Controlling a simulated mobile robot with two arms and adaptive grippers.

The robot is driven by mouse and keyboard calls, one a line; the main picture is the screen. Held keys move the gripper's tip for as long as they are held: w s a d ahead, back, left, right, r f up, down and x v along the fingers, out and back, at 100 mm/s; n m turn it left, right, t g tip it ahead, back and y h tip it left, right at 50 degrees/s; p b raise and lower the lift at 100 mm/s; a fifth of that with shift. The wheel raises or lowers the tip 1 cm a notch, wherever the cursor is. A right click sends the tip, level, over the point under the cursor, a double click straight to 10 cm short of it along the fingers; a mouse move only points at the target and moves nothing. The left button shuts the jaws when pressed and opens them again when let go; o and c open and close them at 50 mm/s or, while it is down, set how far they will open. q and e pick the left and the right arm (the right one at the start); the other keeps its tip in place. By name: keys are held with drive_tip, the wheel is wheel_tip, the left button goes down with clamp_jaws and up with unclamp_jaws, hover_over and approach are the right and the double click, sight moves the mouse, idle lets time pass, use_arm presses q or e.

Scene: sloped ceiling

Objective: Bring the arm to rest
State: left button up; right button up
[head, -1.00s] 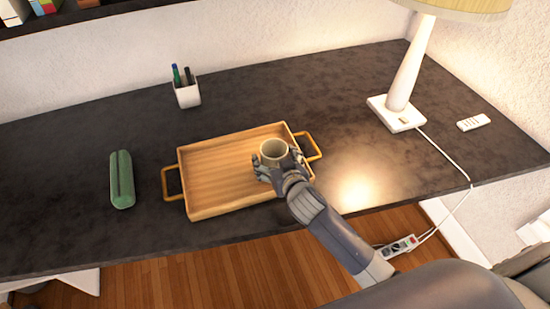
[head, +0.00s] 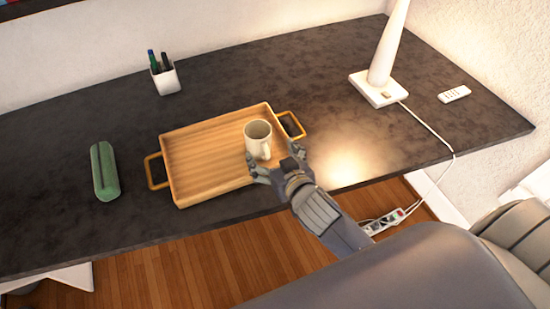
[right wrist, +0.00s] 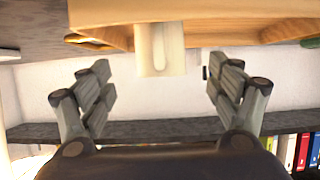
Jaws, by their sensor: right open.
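My right gripper (head: 276,168) is open and empty at the front right edge of the wooden tray (head: 205,160). A cream mug (head: 257,138) stands upright in the right part of the tray, just beyond the fingers, its handle toward the gripper. In the right wrist view the mug (right wrist: 160,50) shows between and beyond the two spread fingers (right wrist: 160,90), apart from them. My left gripper is not in view.
A green case (head: 104,171) lies left of the tray, and a white pen cup (head: 164,78) stands behind it. A white lamp (head: 378,85), a remote (head: 454,94) and a power strip (head: 384,221) are to the right. The dark desk is clear between them.

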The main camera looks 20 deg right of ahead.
drive_tip(key=shift+v, duration=1)
